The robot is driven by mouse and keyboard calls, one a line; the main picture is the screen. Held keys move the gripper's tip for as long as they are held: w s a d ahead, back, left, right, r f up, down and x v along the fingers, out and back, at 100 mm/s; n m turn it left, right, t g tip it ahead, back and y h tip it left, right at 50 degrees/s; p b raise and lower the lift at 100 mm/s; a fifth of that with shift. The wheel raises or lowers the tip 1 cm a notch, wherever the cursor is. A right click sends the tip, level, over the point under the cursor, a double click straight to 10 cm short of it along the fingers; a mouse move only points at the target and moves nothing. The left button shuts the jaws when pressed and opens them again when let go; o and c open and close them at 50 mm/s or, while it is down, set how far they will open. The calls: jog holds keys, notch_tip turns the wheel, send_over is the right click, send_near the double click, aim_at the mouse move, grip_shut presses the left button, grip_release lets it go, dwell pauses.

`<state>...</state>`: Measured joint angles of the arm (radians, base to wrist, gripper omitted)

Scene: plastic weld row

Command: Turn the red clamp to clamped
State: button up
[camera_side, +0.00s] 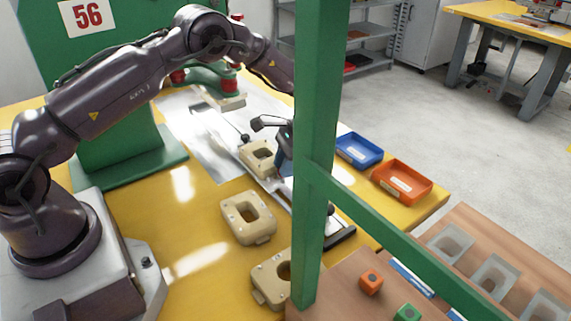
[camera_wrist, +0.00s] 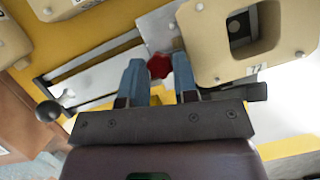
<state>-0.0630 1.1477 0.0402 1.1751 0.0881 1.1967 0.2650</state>
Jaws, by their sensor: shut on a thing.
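The red clamp (camera_wrist: 158,66) shows in the wrist view as a small red knob between my two blue fingers. My gripper (camera_wrist: 157,70) is shut on it, with the fingertips on either side. In the side view my gripper (camera_side: 285,150) is partly behind the green post, and I cannot make out the red clamp there. The knob's turn angle is hard to tell.
A beige block (camera_wrist: 238,38) with a square opening stands close to the right of my fingers. A rail with a black ball knob (camera_wrist: 47,111) runs left. The green post (camera_side: 318,130) blocks the side view. Blue (camera_side: 359,150) and orange (camera_side: 402,182) trays sit right.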

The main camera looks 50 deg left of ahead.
jog(key=shift+n, duration=0.3)
jog(key=o, duration=0.9)
